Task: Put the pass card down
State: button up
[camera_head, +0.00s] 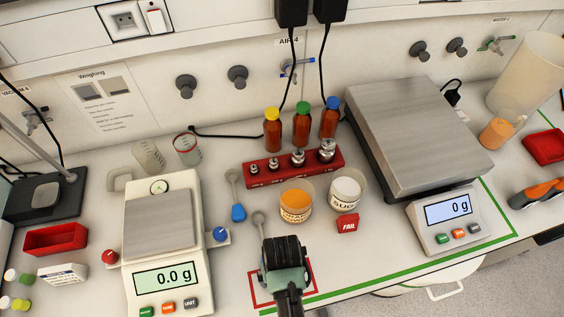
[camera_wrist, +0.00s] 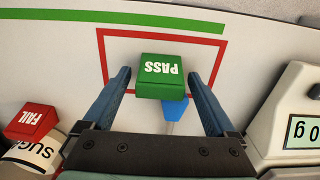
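The pass card is a green block marked PASS (camera_wrist: 162,75), seen in the wrist view inside a red outlined square (camera_wrist: 101,50) on the bench. The square also shows in the head view (camera_head: 254,289). My gripper (camera_wrist: 158,74) is open, with a finger on either side of the block and a small gap visible at each side. In the head view my gripper (camera_head: 285,275) is over the red square and hides the block. I cannot tell for certain whether the block's underside touches the bench.
A blue-ended scoop (camera_wrist: 174,109) lies close beside the block. A red FAIL block (camera_head: 347,224), a sugar cup (camera_head: 347,190) and an orange powder cup (camera_head: 296,202) stand nearby. Scales stand left (camera_head: 160,225) and right (camera_head: 415,140). A green line (camera_head: 370,286) runs along the front edge.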

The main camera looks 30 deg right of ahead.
notch_tip(320, 180, up, 12)
jog(key=shift+r, duration=0.2)
dwell(0.4)
